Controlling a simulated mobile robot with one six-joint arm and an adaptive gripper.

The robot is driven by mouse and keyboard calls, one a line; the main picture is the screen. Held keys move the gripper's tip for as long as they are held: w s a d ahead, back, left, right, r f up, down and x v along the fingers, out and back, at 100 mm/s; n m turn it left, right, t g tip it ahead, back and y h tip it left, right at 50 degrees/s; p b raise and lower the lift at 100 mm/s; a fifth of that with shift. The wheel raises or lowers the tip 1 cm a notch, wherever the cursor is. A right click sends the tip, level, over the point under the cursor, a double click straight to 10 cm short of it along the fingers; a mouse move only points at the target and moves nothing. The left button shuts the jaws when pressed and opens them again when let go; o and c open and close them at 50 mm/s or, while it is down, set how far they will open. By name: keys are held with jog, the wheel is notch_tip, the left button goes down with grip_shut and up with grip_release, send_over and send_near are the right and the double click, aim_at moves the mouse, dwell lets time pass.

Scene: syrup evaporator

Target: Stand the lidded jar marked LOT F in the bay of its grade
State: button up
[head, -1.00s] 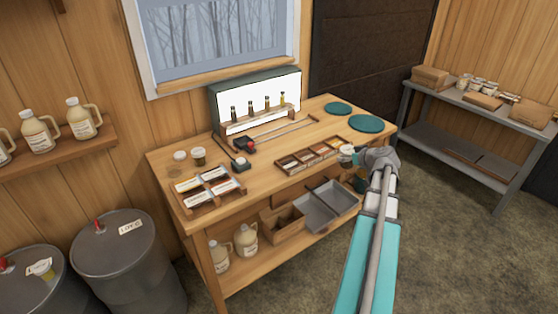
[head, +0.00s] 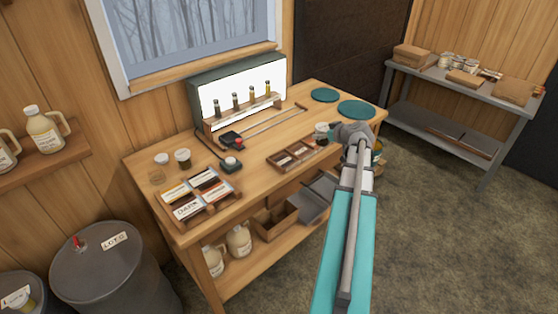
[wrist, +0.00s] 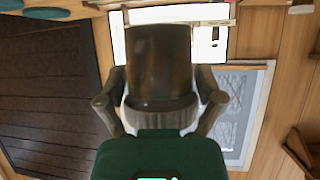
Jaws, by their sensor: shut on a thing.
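My gripper (head: 336,134) is shut on a jar (head: 321,130) with a pale lid, held above the right part of the workbench. In the wrist view the jar (wrist: 158,65) is dark brown and sits between the two fingers; no lot mark is readable. A wooden holder (head: 226,207) at the bench's front left carries several cards, one reading DARK. Which of these holds the grade bays, I cannot tell.
A lit panel (head: 208,100) with several small bottles stands at the back. Teal mats (head: 357,110) lie at the right. A grey side table (head: 440,82) holds boxes and jars.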

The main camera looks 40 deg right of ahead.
jog(key=shift+w+a, duration=0.15)
jog(key=shift+a, duration=0.05)
jog(key=shift+a, duration=0.35)
jog(key=a+n+y, duration=0.3)
jog(key=a, duration=1)
jog(key=shift+w+a+f+n+y, duration=0.2)
jog(key=shift+w+a+n+y, duration=0.1)
jog(key=shift+y, duration=0.1)
jog(key=w+d+f+b, duration=0.2)
jog(key=w+f+b, duration=0.1)
jog(key=w+d+f+b, duration=0.2)
jog(key=w+f+b, duration=0.1)
jog(key=w, duration=0.1)
jog(key=w+d+f+b, duration=0.2)
jog(key=w+f+b, duration=0.1)
jog(key=w, duration=0.1)
jog(key=shift+w+d, duration=0.2)
jog(key=shift+d, duration=0.15)
